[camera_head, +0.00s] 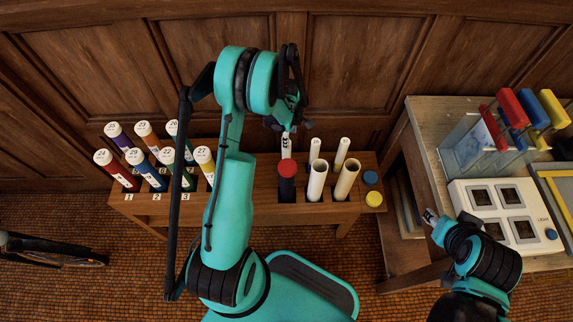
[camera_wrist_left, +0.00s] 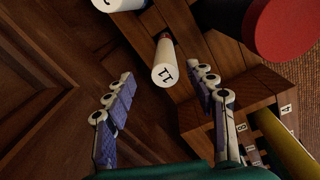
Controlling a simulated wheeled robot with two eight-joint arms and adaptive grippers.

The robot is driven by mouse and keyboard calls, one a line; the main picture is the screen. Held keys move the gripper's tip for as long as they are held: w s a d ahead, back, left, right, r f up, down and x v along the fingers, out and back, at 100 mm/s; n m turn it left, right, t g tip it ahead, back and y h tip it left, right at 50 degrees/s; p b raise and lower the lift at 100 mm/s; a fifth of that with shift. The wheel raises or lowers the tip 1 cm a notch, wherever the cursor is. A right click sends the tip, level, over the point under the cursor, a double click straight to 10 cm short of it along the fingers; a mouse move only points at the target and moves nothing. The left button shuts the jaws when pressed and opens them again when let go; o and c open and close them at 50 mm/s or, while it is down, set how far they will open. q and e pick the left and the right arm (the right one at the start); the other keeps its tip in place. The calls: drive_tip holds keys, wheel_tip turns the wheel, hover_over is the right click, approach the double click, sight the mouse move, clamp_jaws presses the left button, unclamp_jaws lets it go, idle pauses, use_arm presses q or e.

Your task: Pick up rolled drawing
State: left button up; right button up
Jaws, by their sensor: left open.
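Rolled drawings stand in a wooden rack (camera_head: 240,198). A white-ended roll marked 11 (camera_wrist_left: 164,76) shows between the fingers in the left wrist view. My left gripper (camera_head: 289,125) is open above the rack's back row, close to a white roll (camera_head: 286,146) behind a red-capped roll (camera_head: 287,170). The fingers straddle the numbered end in the wrist view, with gaps on both sides. The red cap also shows in the wrist view (camera_wrist_left: 285,25). My right gripper (camera_head: 432,217) is small and partly hidden at the lower right, beside the side table.
Coloured rolls with numbered white caps (camera_head: 118,172) fill the rack's left end. Open white tubes (camera_head: 346,178) stand at its right, beside blue and yellow discs (camera_head: 373,199). A side table (camera_head: 420,112) holds a white panel (camera_head: 514,198) and a coloured-handled holder. Wood panelling is close behind.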

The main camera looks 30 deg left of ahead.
sight(287, 151)
use_arm(q)
drive_tip(key=shift+n, duration=0.7)
drive_tip(key=f+b, duration=0.1)
drive_tip(key=f, duration=0.2)
drive_tip(key=f+b, duration=0.1)
drive_tip(key=f, duration=0.2)
drive_tip(key=a+f+b, duration=0.1)
drive_tip(key=f, duration=0.3)
drive_tip(key=shift+s+b, duration=0.25)
drive_tip(key=shift+b, duration=0.15)
drive_tip(key=shift+f, duration=0.5)
drive_tip(key=shift+r, duration=0.1)
drive_tip(key=shift+c, duration=0.6)
clamp_jaws()
